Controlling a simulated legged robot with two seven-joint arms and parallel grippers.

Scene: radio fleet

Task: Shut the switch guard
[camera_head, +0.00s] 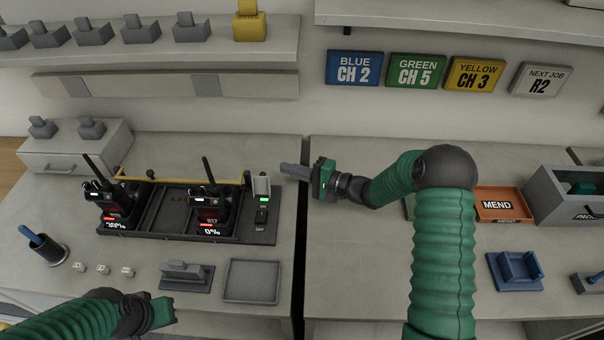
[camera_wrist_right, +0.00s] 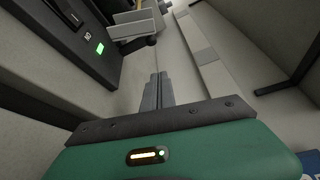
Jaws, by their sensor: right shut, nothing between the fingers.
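The switch guard (camera_head: 261,186) is a small pale grey flap at the right end of the dark charging rack. It looks raised, above a lit green lamp (camera_head: 264,199) and a black rocker switch (camera_head: 261,216). In the right wrist view, the guard (camera_wrist_right: 130,28) seems to be the pale bracket at the top, beyond the green lamp (camera_wrist_right: 99,49). My right gripper (camera_head: 284,168) is shut and empty, pointing left, just right of the guard and apart from it. Its closed fingers (camera_wrist_right: 157,90) show in the wrist view. My left gripper (camera_head: 162,312) is low at the left; its fingers are hidden.
Two radios (camera_head: 208,212) stand in the rack (camera_head: 160,225), behind which runs a yellow bar (camera_head: 180,178). An empty grey tray (camera_head: 252,281) lies in front. A gap separates the two counters. An orange tray (camera_head: 503,217) and grey bin (camera_head: 560,200) stand at right.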

